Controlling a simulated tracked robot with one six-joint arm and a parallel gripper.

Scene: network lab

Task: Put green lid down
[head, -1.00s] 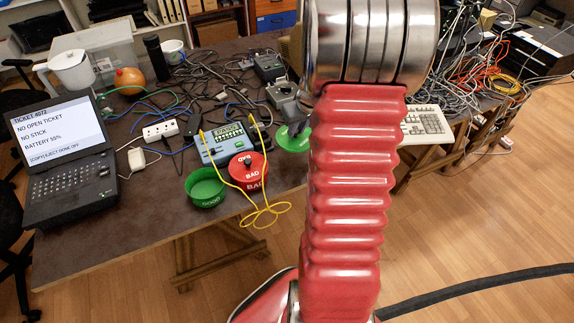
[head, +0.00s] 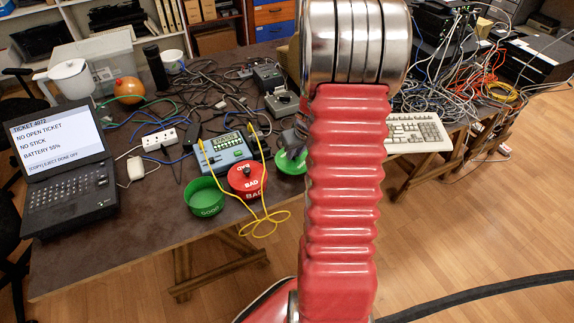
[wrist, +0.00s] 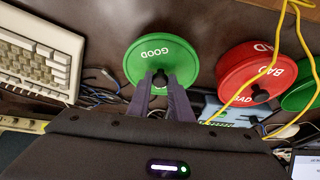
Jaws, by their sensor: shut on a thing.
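The round green lid (wrist: 136,66), marked GOOD, has a black knob at its middle. My gripper (wrist: 160,84) is shut on that knob, with a finger on each side. In the head view, the lid (head: 287,167) is near the table's front edge, right of the red BAD container, and my gripper (head: 294,144) is above it, partly hidden by my arm. I cannot tell whether the lid touches the table. The green GOOD container (head: 207,207) stands open left of the red one.
The red BAD container (head: 247,190) has its red lid on. A yellow cable (head: 262,215) hangs over the front edge beside it. A blue meter (head: 224,153) stands behind. A keyboard (head: 418,133) lies to the right. Cables crowd the table behind.

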